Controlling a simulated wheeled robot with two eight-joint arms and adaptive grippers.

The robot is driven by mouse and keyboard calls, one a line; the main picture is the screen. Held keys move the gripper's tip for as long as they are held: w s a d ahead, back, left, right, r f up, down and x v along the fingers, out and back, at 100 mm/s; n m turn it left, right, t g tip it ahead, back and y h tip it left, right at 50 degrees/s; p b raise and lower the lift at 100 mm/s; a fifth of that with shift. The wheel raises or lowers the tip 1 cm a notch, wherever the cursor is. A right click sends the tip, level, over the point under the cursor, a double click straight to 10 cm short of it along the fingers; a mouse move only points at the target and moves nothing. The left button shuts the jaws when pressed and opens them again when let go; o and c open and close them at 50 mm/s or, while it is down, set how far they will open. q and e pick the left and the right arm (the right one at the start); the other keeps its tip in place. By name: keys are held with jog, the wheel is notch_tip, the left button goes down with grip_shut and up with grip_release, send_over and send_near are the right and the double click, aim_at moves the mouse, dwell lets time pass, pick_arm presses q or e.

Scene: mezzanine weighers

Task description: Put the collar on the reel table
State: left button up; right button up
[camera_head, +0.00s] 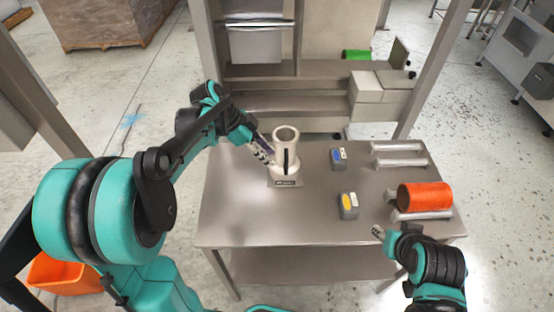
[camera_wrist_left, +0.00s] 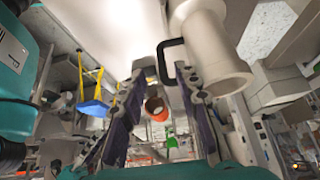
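The cream flanged cylinder, which I take for the collar (camera_head: 286,140), stands upright on a small labelled base plate (camera_head: 287,183) on the metal table (camera_head: 250,220). A black handle (camera_head: 287,160) is on its side. In the left wrist view, the cylinder (camera_wrist_left: 208,45) fills the upper right, and its handle (camera_wrist_left: 162,62) shows beside the right finger. My left gripper (camera_head: 262,152) is just left of the cylinder. Its fingers (camera_wrist_left: 160,95) are apart, with nothing clasped between them. My right gripper (camera_head: 379,233) is low at the table's right front; its fingers are too small to judge.
An orange reel (camera_head: 424,196) lies on rails (camera_head: 420,214) at the table's right. Another pair of rails (camera_head: 398,147) is behind it. A blue-marked box (camera_head: 338,158) and a yellow-marked box (camera_head: 348,206) stand right of the cylinder. The table's left front is clear.

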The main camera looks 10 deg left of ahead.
pick_arm(q)
jog(key=s+r+n+t+y, duration=0.1)
jog(key=s+n+t+y, duration=0.4)
jog(key=s+n, duration=0.9)
jog(key=shift+s+a+n+y, duration=0.15)
jog(key=shift+s+n+y, duration=0.4)
jog(key=shift+s, duration=1.05)
